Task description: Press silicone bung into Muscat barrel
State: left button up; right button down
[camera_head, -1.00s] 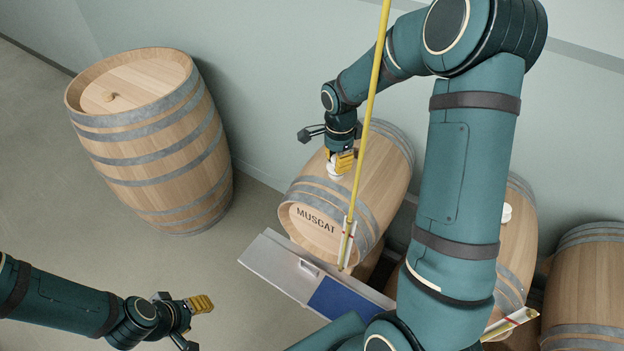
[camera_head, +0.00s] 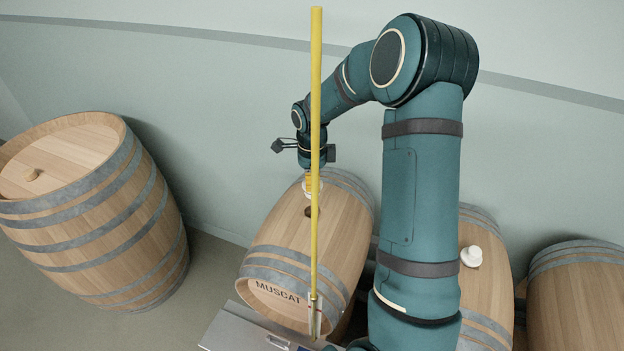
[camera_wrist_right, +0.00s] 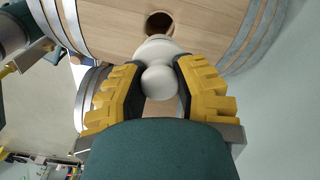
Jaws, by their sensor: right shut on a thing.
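The Muscat barrel (camera_head: 285,255) lies on its side in the head view, with MUSCAT lettered on its end. Its dark bung hole (camera_head: 308,212) is open on the top side and also shows in the right wrist view (camera_wrist_right: 159,23). My right gripper (camera_head: 309,181) is shut on the white silicone bung (camera_wrist_right: 160,75). The bung is held just above and beyond the hole, apart from it. In the right wrist view it sits between the yellow finger pads, its narrow end towards the hole. My left gripper is not in view.
A yellow pole (camera_head: 316,150) crosses in front of the Muscat barrel and partly covers my right gripper. An upright barrel (camera_head: 110,220) stands left. Another lying barrel with a white bung (camera_head: 471,256) is on the right. A grey panel (camera_head: 235,332) is below the Muscat barrel.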

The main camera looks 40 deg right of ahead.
aim_at(313, 194)
jog(key=shift+f, duration=0.1)
jog(key=shift+f+b, duration=2.5)
jog(key=shift+f, duration=0.35)
jog(key=shift+w+r, duration=0.1)
jog(key=shift+r, duration=0.05)
jog(key=shift+f+b, duration=1.5)
jog(key=shift+f, duration=0.65)
jog(key=c, duration=0.7)
grip_release()
